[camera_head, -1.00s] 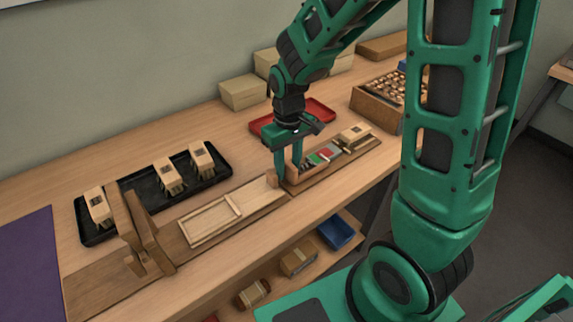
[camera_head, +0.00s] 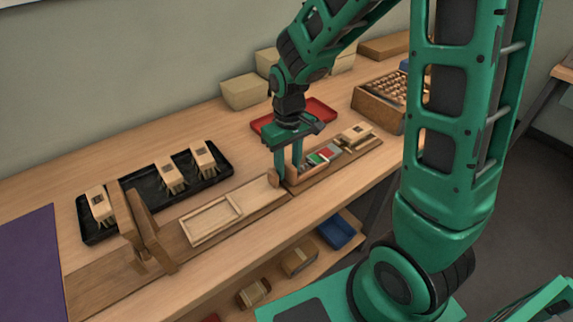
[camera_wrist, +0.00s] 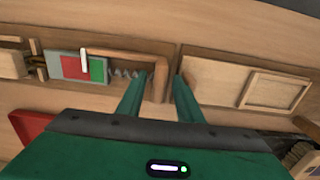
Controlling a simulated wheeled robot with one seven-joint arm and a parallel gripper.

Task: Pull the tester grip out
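The tester (camera_head: 322,155) sits on the wooden base strip, with a red and green window that also shows in the wrist view (camera_wrist: 83,67). A white pointer lies over the window and a spring lies beside it. The tester grip (camera_wrist: 160,80) looks like a wooden crossbar at the tester's end. My gripper (camera_head: 287,172) points down at that end. In the wrist view my gripper (camera_wrist: 162,78) is open, one finger on each side of the crossbar, with small gaps visible. Contact and exact finger depth cannot be told.
A round wooden knob (camera_head: 273,178) stands close beside one finger. A wooden frame (camera_head: 212,218) lies left on the strip. A black tray (camera_head: 84,225) holds brushes. A red tray (camera_head: 322,106) and a box of small parts (camera_head: 377,116) are behind the tester.

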